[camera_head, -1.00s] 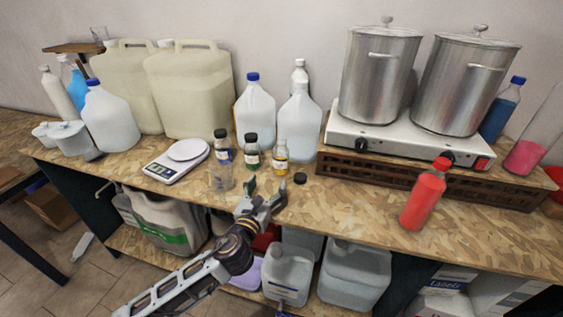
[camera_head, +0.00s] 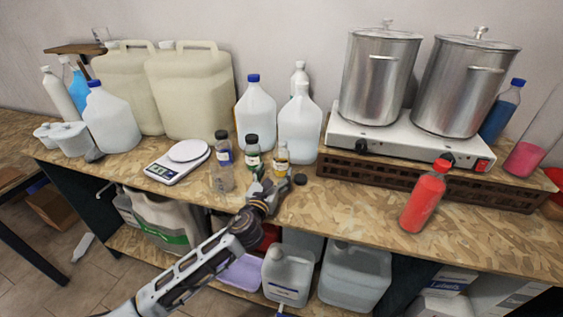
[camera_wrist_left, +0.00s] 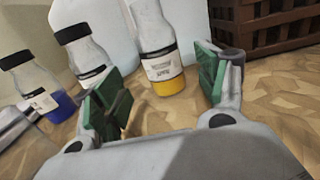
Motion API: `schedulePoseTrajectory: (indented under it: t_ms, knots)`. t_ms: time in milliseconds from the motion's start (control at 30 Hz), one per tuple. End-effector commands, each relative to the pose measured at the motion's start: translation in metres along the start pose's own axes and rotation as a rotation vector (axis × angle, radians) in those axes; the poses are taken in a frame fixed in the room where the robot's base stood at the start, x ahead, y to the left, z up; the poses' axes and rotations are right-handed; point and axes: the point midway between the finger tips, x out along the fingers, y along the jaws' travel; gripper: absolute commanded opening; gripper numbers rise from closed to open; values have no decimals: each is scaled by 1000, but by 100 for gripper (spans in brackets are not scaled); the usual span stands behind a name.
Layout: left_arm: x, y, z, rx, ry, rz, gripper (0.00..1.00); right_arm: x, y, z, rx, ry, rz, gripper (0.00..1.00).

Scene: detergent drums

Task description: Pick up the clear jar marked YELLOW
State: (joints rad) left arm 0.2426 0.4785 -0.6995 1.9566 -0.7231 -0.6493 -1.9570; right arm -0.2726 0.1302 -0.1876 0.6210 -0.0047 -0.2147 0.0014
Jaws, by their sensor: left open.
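The clear jar with yellow contents (camera_head: 282,156) stands upright on the bench, its lower part hidden behind my left gripper. In the left wrist view the jar (camera_wrist_left: 158,50) shows yellow liquid at its bottom and a pale label too blurred to read; its top is cut off. My left gripper (camera_head: 269,184) is open and empty just in front of the jar. In the wrist view the jar stands beyond and between the two green finger pads (camera_wrist_left: 160,86), apparently clear of both. My right gripper is not in view.
A black-capped jar (camera_head: 253,150) and a blue-content jar (camera_head: 224,152) stand close left, with a clear beaker (camera_head: 221,178) in front. A small black cap (camera_head: 300,179) lies to the right. White jugs (camera_head: 299,128) stand behind.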

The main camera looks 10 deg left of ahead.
Motion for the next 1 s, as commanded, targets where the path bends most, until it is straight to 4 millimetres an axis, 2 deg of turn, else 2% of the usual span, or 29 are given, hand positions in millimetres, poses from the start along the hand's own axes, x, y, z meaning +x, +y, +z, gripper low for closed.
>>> schedulePoseTrajectory:
  t_ms: [200, 733, 1000]
  knots:
    - [16, 0, 0, -2, 0, 1, 73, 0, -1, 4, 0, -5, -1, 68]
    - [21, 0, 0, -1, 1, 1, 73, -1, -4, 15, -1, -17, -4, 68]
    - [40, -1, 2, -1, 0, 1, 73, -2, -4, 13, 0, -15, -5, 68]
